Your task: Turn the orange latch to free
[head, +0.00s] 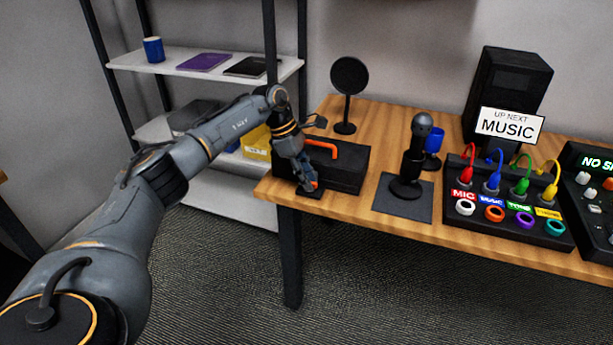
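A dark box (345,173) with an orange handle (323,148) on top stands at the left end of the wooden table. A small orange part, likely the latch (314,184), shows low at the front of the box. My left gripper (308,187) points down at it, its fingertips right at the orange part. The fingers are small and partly hide it, so I cannot tell whether they are closed on it or only touching. My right gripper is not in view.
A microphone (411,160) stands on a dark mat right of the box. A round black disc on a stand (349,78) is behind it. A cable panel (508,205) with coloured plugs sits further right. A shelf (185,62) stands at the left.

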